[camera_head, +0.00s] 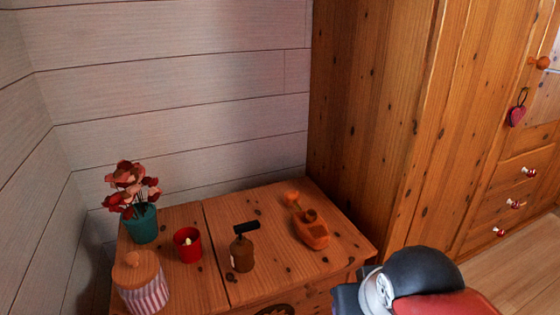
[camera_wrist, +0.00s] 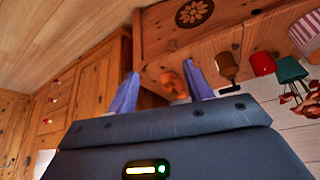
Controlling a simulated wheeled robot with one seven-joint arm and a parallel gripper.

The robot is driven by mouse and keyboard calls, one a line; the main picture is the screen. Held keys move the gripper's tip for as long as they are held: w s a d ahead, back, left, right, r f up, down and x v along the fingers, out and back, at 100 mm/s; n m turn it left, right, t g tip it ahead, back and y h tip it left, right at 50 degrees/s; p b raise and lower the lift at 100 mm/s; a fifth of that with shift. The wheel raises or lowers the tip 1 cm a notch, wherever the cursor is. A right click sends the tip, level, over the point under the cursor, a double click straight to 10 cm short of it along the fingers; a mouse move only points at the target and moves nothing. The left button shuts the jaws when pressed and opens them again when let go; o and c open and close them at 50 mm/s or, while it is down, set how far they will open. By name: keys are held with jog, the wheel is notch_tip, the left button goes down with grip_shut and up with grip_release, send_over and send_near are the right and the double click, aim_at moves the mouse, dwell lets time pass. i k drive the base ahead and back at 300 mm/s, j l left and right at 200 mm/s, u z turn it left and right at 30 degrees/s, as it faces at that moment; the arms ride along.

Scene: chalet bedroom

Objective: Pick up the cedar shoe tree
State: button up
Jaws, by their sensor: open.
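The cedar shoe tree (camera_head: 312,232) is an orange-brown wooden piece with a round knob at its far end. It lies on the right part of the wooden chest top (camera_head: 265,205). In the wrist view the shoe tree (camera_wrist: 173,84) shows small and partly hidden, beyond and between my fingers. My gripper (camera_wrist: 160,68) is open, with two blue-grey fingers apart and nothing between them; it looks clear of the shoe tree. In the head view my arm shows at the lower right, and my fingers cannot be made out there.
Left of the shoe tree stand a brown bottle with a black top (camera_head: 242,250), a red candle cup (camera_head: 188,246), a striped jar with a wooden lid (camera_head: 143,285) and a teal flower pot (camera_head: 141,224). A tall wooden wardrobe (camera_head: 375,110) rises close on the right; plank wall behind.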

aim_at(317, 234)
jog(key=i+l+u, duration=0.6)
jog(key=i+l, duration=0.3)
